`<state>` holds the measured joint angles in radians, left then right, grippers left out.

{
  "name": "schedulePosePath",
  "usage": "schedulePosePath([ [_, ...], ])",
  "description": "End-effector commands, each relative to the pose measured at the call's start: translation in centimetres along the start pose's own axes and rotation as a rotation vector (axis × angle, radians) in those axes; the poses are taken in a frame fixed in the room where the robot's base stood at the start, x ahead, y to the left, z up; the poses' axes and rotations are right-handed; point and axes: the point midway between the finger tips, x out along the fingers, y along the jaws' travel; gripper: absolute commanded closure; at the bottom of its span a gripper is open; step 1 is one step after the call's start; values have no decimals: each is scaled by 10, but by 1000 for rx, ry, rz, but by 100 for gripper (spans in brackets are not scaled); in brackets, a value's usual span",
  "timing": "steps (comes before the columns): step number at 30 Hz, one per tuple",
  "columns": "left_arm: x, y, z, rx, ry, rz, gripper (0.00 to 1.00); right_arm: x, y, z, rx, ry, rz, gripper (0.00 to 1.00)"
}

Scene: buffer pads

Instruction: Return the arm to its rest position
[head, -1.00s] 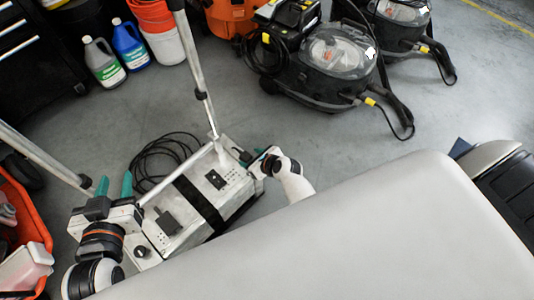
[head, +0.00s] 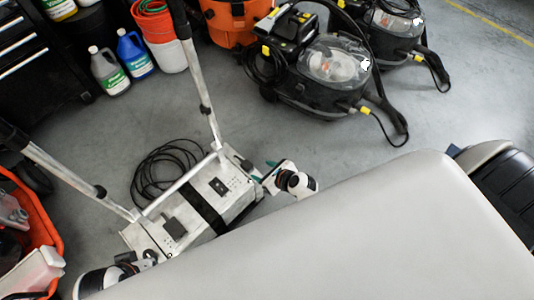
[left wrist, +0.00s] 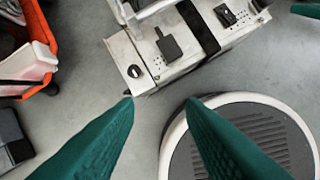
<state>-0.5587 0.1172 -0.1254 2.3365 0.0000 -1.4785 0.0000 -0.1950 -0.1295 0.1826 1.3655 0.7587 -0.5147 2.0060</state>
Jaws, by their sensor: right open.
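My right gripper (head: 269,171) is open and empty, with teal fingers, close to the right end of a light metal box machine (head: 230,205). I cannot tell whether it touches the box. My left gripper is mostly hidden behind my grey body in the head view; its wrist shows low at the left. In the left wrist view the left gripper (left wrist: 159,101) has its two green fingers apart with only floor between the tips. The box machine (left wrist: 150,68) lies beyond those fingertips. A teal finger also shows at that view's top right corner.
The box carries a black strap and two long metal handle poles (head: 205,110). A black cable (head: 160,165) coils behind it. An orange bin (head: 40,225) stands at the left. Jugs (head: 134,55), a bucket and black vacuum machines (head: 325,75) stand behind. Floor at centre right is clear.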

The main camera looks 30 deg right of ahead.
Motion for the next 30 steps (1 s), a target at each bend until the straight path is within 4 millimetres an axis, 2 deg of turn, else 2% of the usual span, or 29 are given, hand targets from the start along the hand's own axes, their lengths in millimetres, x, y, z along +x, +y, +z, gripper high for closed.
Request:
schedulePosePath([
  [3, 14, -1, 0, 1, 10, -2, 64, -9, 0, -1, 0, 0, 0, 43],
  [9, 29, -2, -2, 2, 15, -4, 64, -15, 0, 0, 0, 0, 0, 43],
  [16, 32, -2, -2, 2, 13, -4, 64, -15, 0, 0, -1, 0, 0, 43],
  [19, 32, -2, -2, 2, 13, -4, 64, -18, -1, -1, -62, -6, -10, 43],
  [23, 31, -2, -2, 2, 13, -4, 64, -31, -7, -4, -360, -34, -61, 43],
  [30, 31, -2, -2, 2, 13, -4, 64, -81, -26, -3, -1318, -117, -260, 43],
])
